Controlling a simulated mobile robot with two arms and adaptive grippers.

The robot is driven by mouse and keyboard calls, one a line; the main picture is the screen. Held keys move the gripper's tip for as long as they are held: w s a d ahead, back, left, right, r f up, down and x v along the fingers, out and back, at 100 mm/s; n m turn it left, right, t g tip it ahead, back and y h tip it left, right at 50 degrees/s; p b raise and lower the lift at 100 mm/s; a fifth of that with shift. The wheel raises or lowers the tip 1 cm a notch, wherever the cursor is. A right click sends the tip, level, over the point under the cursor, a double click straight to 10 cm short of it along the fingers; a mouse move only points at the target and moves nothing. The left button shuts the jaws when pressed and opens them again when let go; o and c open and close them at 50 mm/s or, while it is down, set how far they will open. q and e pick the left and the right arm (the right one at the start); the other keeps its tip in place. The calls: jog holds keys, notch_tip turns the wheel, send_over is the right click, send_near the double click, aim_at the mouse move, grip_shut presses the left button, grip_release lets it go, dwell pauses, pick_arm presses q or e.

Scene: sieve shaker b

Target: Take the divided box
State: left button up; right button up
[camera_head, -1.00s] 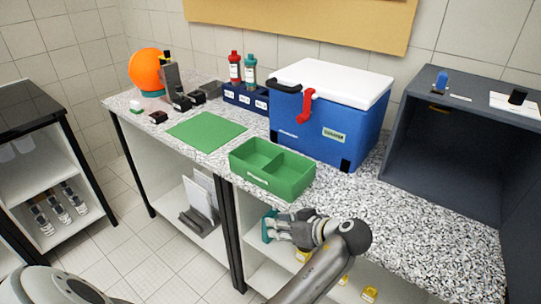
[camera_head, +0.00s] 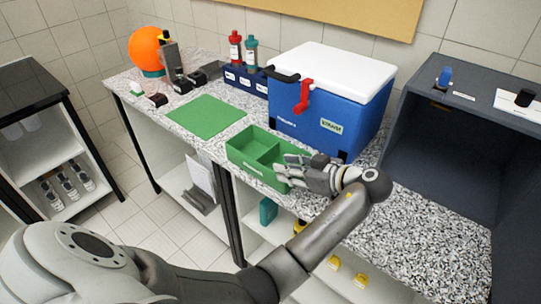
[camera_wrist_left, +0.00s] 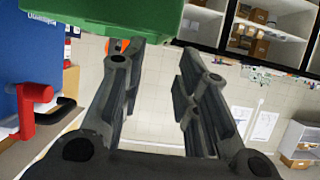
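The green divided box (camera_head: 250,149) stands on the speckled counter in front of the blue cooler. It is open on top, with a divider between its compartments. My left gripper (camera_head: 283,172) is at the box's right end and covers part of it in the head view. In the left wrist view the two fingers (camera_wrist_left: 160,50) are spread apart with a clear gap between them. The green box (camera_wrist_left: 110,14) fills the top left there, close to the left finger. I cannot tell whether a finger touches it. My right gripper is not in view.
A blue cooler (camera_head: 318,118) with a white lid and red latch stands behind the box. A green mat (camera_head: 206,116) lies to its left. A dark open cabinet (camera_head: 447,145) stands at the right. The front right counter (camera_head: 430,235) is clear.

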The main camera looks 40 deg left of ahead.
aim_at(265, 167)
pick_arm(q)
jog(key=x, duration=0.3)
jog(key=shift+s+a+r+p, duration=0.1)
jog(key=shift+s+p, duration=0.2)
jog(key=shift+a, duration=0.25)
jog(key=p+x, duration=0.1)
jog(key=x, duration=0.1)
jog(key=p+x, duration=0.1)
jog(key=x, duration=0.1)
jog(key=shift+a+f, duration=0.2)
jog(key=shift+f, duration=0.35)
jog(key=shift+d, duration=0.1)
jog(key=shift+c, duration=1)
grip_shut()
